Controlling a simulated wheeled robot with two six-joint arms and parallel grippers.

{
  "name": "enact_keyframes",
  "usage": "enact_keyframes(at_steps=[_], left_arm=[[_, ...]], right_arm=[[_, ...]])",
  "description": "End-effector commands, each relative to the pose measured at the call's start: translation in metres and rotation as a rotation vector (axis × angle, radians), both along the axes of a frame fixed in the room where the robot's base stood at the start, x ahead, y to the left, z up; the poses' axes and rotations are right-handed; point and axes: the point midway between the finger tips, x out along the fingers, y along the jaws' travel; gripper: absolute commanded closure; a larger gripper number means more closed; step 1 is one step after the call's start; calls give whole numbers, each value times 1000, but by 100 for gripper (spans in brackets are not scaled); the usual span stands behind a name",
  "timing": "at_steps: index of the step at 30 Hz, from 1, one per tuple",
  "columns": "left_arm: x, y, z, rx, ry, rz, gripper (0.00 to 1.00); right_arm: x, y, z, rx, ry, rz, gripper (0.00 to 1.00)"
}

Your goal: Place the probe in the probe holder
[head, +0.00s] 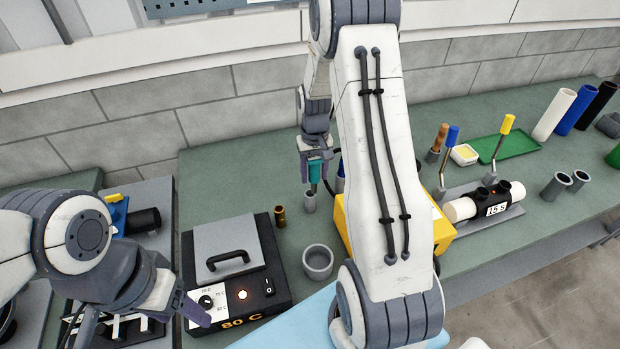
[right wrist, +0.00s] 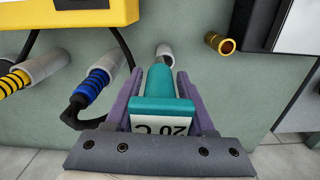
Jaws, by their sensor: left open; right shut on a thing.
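The teal probe (head: 314,171) with a "20 C" label is clamped between the purple fingers of my right gripper (head: 316,168). It also shows in the right wrist view (right wrist: 160,88), its narrow end pointing at a small grey cylindrical holder (right wrist: 165,52). In the head view this holder (head: 310,202) stands right below the probe. The tip is at or just over the holder's mouth; I cannot tell whether it is inside. A black cable runs beside the probe. My left gripper (head: 190,312) is open and empty by the front left of the 80 C box.
The black 80 C box (head: 262,268) with a grey lid stands left of a grey cup (head: 317,262). A brass cup (head: 280,215) stands near the holder. A yellow box (head: 440,236) is partly behind my right arm. Blue (right wrist: 92,86) and yellow-striped plugs sit in grey sleeves.

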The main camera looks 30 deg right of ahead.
Motion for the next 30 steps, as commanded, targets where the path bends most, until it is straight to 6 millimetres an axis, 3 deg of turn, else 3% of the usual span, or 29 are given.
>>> enact_keyframes(at_steps=[5,15,26,27,29,30], left_arm=[[0,0,7,0,0,-1,36],[0,0,25,0,0,-4,36],[0,0,20,0,0,-4,36],[0,0,20,0,0,-4,36],[0,0,21,0,0,-3,36],[0,0,21,0,0,-3,36]], right_arm=[[10,8,-8,0,1,1,100],[10,8,-46,0,1,0,100],[10,7,-51,0,-1,0,100],[10,7,-52,0,-1,0,42],[10,7,-51,0,-1,0,19],[10,7,-51,0,-1,0,15]])
